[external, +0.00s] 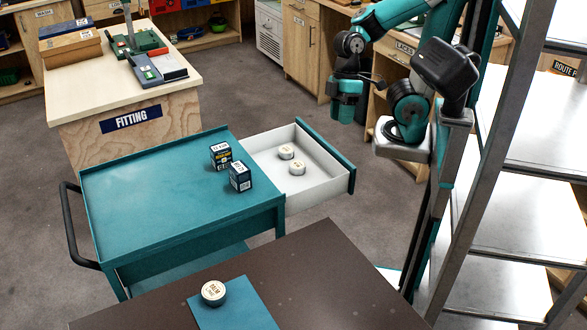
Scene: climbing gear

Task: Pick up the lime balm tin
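A round, pale balm tin (214,293) lies flat on a teal mat (245,309) on the dark brown table at the bottom. Its lid reads "BALM" with a smaller second line that I cannot read surely. Two smaller-looking pale tins, one farther back (286,152) and one nearer (297,168), lie apart in the open white drawer of the teal cart. Their labels are too small to read, so I cannot tell which tin is lime. My gripper (346,112) hangs in the air beyond the drawer's right end, apart from all tins. Its finger opening is not clear.
Two dark boxes (221,155) (240,177) stand on the teal cart top (150,185) beside the drawer. The brown table (340,275) is clear right of the mat. Metal shelving (520,215) stands at the right. A wooden fitting bench (75,84) stands at back left.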

